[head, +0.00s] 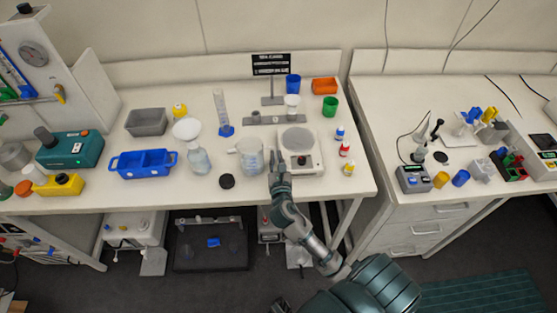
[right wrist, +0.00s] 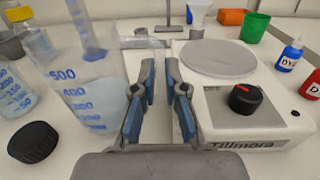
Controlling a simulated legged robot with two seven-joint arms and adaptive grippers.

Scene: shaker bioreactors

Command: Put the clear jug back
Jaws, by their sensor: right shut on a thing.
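The clear jug (head: 249,158) is upright at the front middle of the white bench, between a clear bottle and the white hotplate. In the right wrist view the jug (right wrist: 88,92) shows blue volume marks and stands left of the fingers. My right gripper (head: 275,168) is at the jug's right side, where its handle is. In the right wrist view the gripper (right wrist: 162,95) is shut on the jug's handle, which the fingers mostly hide. I cannot tell whether the jug's base touches the bench. My left gripper is not in view.
The hotplate (head: 300,150) is close on the right of the gripper. A black cap (head: 227,181) lies in front of the jug. A cylinder (head: 222,115) and stand (head: 270,118) are behind.

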